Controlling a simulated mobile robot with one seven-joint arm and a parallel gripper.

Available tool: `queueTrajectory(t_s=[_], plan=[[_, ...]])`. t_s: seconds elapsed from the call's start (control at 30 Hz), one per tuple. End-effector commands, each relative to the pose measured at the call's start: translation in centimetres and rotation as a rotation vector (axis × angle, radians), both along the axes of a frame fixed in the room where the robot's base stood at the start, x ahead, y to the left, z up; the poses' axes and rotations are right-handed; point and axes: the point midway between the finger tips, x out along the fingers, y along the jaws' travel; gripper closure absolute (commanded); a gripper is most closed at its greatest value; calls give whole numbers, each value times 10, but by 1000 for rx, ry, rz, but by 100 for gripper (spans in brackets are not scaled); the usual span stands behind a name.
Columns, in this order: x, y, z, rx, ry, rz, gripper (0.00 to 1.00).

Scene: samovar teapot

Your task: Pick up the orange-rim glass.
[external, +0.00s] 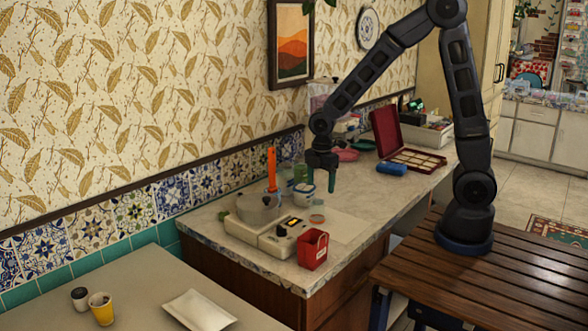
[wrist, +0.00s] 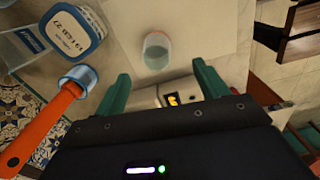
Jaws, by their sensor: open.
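The orange-rim glass (external: 317,218) is small and low and stands on the counter beside the scale-like device. In the wrist view the glass (wrist: 156,52) shows as a clear round vessel with a thin reddish-orange rim and a greenish inside. It lies just beyond the fingertips, roughly centred between them. My gripper (external: 321,185) hangs above the counter, pointing down, near the white tub and a little behind the glass. In the wrist view my gripper (wrist: 162,74) shows two green fingers spread apart with nothing between them.
A white tub with a blue lid (wrist: 72,32) stands close by. A red container (external: 313,250) stands near the counter's front edge. A blue roll (external: 391,169) lies farther back.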

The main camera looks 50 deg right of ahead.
Motion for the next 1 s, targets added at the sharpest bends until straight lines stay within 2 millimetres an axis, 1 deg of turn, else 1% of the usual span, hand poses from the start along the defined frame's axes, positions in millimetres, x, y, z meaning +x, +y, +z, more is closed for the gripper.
queueTrajectory(t_s=[0.17,0.43,0.5,0.77,1.0], plan=[[1,5,-14,-1,7,25,27],[1,4,-49,-2,9,24,27],[1,5,-56,-1,7,24,27],[3,4,-69,-2,6,23,27],[8,4,-97,-2,8,23,27]])
